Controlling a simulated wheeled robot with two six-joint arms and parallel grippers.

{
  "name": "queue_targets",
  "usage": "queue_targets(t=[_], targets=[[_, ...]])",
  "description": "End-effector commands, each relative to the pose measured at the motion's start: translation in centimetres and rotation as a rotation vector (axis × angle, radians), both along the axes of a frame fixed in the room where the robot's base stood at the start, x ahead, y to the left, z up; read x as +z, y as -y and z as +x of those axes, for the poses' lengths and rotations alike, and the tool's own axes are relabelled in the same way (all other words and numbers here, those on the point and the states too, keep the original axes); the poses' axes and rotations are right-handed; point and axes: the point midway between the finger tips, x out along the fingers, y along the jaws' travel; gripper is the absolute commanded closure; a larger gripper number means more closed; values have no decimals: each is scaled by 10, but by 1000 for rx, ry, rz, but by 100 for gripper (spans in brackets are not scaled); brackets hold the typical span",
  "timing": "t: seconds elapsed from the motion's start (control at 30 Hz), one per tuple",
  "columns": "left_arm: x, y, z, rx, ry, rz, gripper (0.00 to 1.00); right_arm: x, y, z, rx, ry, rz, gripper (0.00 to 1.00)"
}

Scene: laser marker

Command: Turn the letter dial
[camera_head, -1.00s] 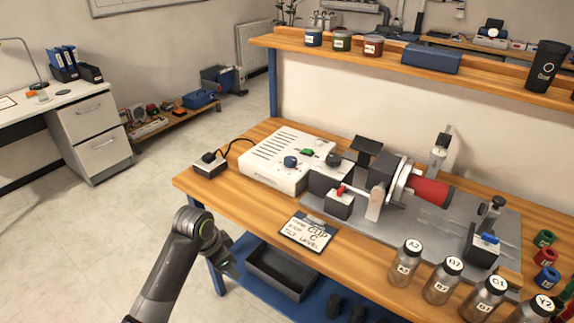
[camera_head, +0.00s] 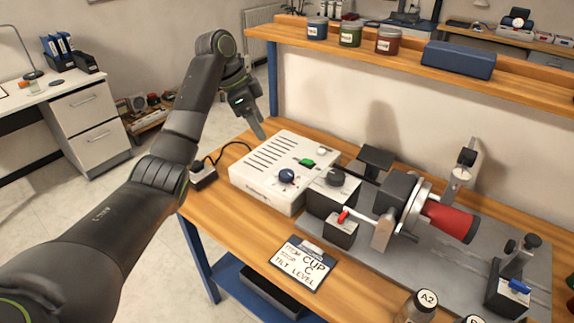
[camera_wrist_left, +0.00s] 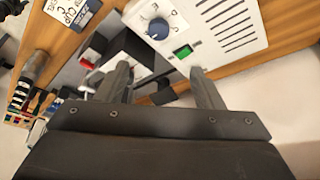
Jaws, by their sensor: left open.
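A white control box (camera_head: 272,165) sits on the wooden bench. It carries a blue dial (camera_head: 287,176) and a green switch (camera_head: 307,162). My left gripper (camera_head: 258,130) hangs above the far left corner of the box, apart from both. Its fingers (camera_wrist_left: 160,69) are spread and empty in the left wrist view.
A card (camera_head: 304,263) reading "CUP C, TILT LEVEL" lies at the bench's front. A red cup (camera_head: 450,222) sits in the rotary fixture to the right. A shelf (camera_head: 400,62) runs behind.

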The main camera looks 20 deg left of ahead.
Motion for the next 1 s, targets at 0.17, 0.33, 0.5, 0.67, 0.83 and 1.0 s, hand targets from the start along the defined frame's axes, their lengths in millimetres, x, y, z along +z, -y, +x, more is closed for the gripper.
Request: queue_targets(t=[0.17,0.33,0.5,0.67,0.83,1.0], targets=[[-21,6,2,1,-1,-1,39,-25,0,-40,-11,-57,0,64],[-44,16,6,0,-4,-2,39,-38,0,-48,-13,-69,1,64],[-75,29,12,1,-5,-1,39,-34,0,-25,-7,-36,1,64],[-107,41,17,1,-5,-1,39,-31,0,-14,-5,-18,0,64],[-136,51,22,2,-3,0,39,-30,0,-19,-5,-26,1,64],[-152,57,26,1,-2,0,39,-30,0,-28,-8,-37,1,64]])
